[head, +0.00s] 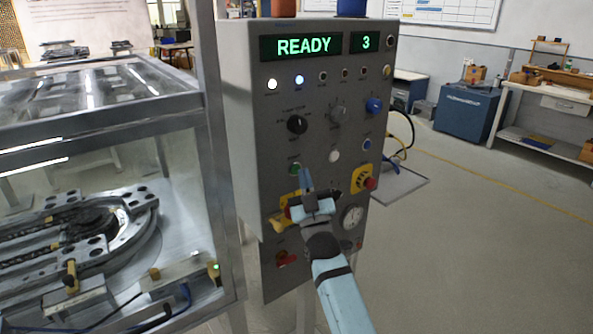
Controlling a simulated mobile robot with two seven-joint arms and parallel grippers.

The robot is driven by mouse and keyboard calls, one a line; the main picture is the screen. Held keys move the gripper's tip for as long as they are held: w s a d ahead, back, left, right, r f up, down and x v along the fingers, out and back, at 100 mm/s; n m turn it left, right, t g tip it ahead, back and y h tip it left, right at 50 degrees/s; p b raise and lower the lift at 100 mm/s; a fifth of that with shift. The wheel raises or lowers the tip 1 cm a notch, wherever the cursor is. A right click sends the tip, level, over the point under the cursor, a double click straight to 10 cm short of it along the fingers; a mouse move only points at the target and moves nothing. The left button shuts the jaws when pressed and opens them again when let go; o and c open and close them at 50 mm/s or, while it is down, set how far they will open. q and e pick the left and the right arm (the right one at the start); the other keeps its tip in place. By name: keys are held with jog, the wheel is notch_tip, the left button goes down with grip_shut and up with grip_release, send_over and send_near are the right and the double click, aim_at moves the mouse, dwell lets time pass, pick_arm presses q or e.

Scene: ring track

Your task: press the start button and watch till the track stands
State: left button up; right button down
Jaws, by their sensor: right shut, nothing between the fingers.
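The grey control panel (262,120) stands in the middle of the head view. Its display (304,46) reads READY, and a smaller display (366,41) beside it reads 3. A green button (294,168), which looks like the start button, sits on the left of the panel's lower half. My right gripper (305,174) is shut and empty, its tips just right of the green button; I cannot tell whether they touch it. The oval ring track (143,207) lies inside the glass-walled enclosure at the left. My left gripper is not in view.
A red knob on a yellow plate (369,183) and a blue knob (374,105) are on the panel's right side. The enclosure's metal post (214,120) stands close left of the panel. A blue cabinet (465,112) and workbench (545,105) are behind; the floor at right is open.

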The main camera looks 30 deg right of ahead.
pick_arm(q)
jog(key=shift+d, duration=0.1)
pick_arm(e)
jog(key=shift+w, duration=0.15)
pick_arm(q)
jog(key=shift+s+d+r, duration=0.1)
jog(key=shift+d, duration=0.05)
pick_arm(e)
jog(key=shift+w+r, duration=0.1)
jog(key=shift+r, duration=0.05)
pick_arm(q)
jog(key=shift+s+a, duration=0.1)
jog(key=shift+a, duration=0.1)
pick_arm(e)
jog(key=shift+w+r, duration=0.1)
jog(key=shift+r, duration=0.2)
